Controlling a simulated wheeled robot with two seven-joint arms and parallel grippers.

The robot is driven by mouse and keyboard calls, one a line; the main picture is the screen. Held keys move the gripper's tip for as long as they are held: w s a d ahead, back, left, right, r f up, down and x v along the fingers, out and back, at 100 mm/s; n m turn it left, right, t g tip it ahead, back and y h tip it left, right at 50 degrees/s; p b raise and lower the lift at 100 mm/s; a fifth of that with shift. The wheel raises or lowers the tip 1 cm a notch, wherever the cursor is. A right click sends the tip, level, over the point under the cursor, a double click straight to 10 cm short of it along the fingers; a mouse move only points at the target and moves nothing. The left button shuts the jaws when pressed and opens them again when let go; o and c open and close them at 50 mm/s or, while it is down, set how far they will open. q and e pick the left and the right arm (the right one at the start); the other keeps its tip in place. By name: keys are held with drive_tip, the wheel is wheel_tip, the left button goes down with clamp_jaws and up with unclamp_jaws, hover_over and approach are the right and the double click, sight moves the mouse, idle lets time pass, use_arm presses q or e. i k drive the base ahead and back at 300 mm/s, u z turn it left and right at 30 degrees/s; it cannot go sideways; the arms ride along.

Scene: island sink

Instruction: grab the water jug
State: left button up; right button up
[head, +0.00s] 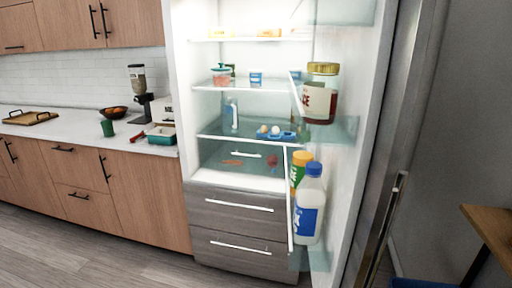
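The fridge (240,182) stands open in the head view, with its door swung to the right. A tall, pale blue, clear container (231,114) stands upright at the left of the middle shelf; it looks like the water jug, though it is too small to be sure. A white bottle with a blue label and blue cap (309,205) stands in the low door rack. Neither of my grippers is in view.
An egg holder (276,135) shares the jug's shelf. The counter (75,130) at left carries a tray, bowl, cup and blender. A wooden table (490,222) stands at right. Floor at front left is clear.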

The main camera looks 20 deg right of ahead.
sight(229, 110)
drive_tip(key=u, duration=0.5)
drive_tip(key=i, duration=2.4)
drive_tip(key=z, duration=1.2)
drive_tip(key=i, duration=1)
